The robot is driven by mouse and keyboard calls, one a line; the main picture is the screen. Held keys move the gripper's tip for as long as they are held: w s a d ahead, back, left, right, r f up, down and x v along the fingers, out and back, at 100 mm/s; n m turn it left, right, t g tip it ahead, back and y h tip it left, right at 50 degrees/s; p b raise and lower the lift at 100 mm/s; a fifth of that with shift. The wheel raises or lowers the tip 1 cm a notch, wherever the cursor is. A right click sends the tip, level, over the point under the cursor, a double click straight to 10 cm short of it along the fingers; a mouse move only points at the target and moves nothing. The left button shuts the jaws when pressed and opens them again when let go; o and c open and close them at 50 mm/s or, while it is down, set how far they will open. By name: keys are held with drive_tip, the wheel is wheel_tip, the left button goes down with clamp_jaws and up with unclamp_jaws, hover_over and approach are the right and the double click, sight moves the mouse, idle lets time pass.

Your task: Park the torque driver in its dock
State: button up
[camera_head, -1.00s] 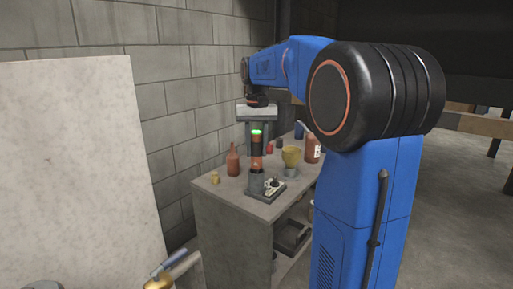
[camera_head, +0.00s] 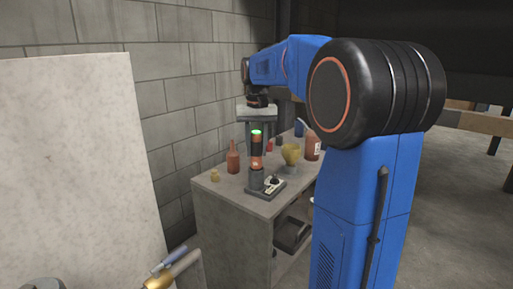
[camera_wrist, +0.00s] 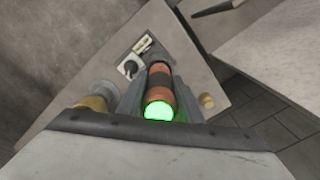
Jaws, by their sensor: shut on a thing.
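The torque driver (camera_head: 256,146) is an upright dark and orange cylinder with a glowing green top. It stands at the dock (camera_head: 257,180), a grey cup on a flat base on the cabinet top. The driver's lower end meets the cup's mouth in the head view; I cannot tell how deep it sits. My gripper (camera_head: 258,136) reaches down from above and is shut on the driver. In the wrist view, the driver (camera_wrist: 160,85) lies between my two grey fingers, its green end toward the camera. The cup is mostly hidden there behind the driver.
A block wall stands behind.

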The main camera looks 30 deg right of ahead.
drive_tip(key=shift+f, duration=1.05)
idle(1.3)
drive_tip(key=o, duration=1.3)
drive_tip(key=shift+c, duration=0.2)
drive_tip(key=shift+r, duration=0.1)
wheel_tip(320, 180, up, 17)
drive_tip(key=s+a+f+n+t, duration=0.1)
drive_tip(key=s+a+f, duration=0.4)
drive_tip(key=s, duration=0.2)
drive_tip(key=s+a+f+n+t, duration=0.1)
drive_tip(key=s+a+f+n, duration=0.1)
drive_tip(key=s+a+f, duration=0.5)
drive_tip(key=s+a+f+n+t, duration=0.2)
drive_tip(key=s+a+f, duration=0.1)
drive_tip(key=s+f, duration=1.2)
wheel_tip(320, 180, down, 2)
drive_tip(key=shift+s+a+f+t, duration=0.2)
drive_tip(key=shift+s+f+t, duration=0.1)
drive_tip(key=shift+t, duration=0.1)
